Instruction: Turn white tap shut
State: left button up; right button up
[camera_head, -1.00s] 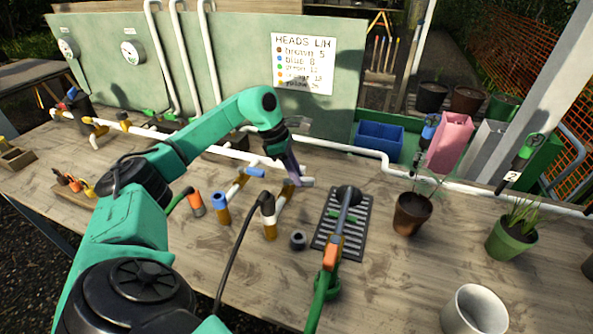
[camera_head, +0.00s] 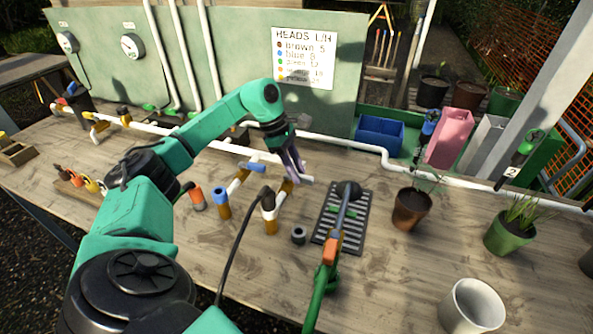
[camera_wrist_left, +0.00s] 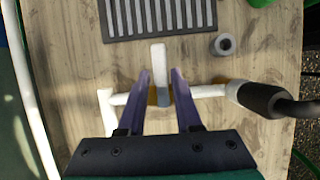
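The white tap's lever (camera_wrist_left: 159,62) shows in the left wrist view, on a brass-coloured body on a white pipe. The lever points crosswise to the pipe. The white lever also shows in the head view (camera_head: 305,180), beside my fingertips. My left gripper (camera_head: 295,172) points down at the tap from behind. In the left wrist view its two purple fingers (camera_wrist_left: 161,75) are apart, one on each side of the lever, with a gap visible on both sides. Contact with the lever cannot be seen. My right gripper is not in view.
A small grey ring (camera_head: 299,235) and a potted plant (camera_head: 411,211) are near. The bench front is mostly clear.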

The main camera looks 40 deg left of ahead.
pick_arm(q)
jog(key=shift+o, duration=0.6)
jog(key=v, duration=1.4)
jog(key=shift+s+r, duration=0.15)
jog(key=shift+r, duration=0.1)
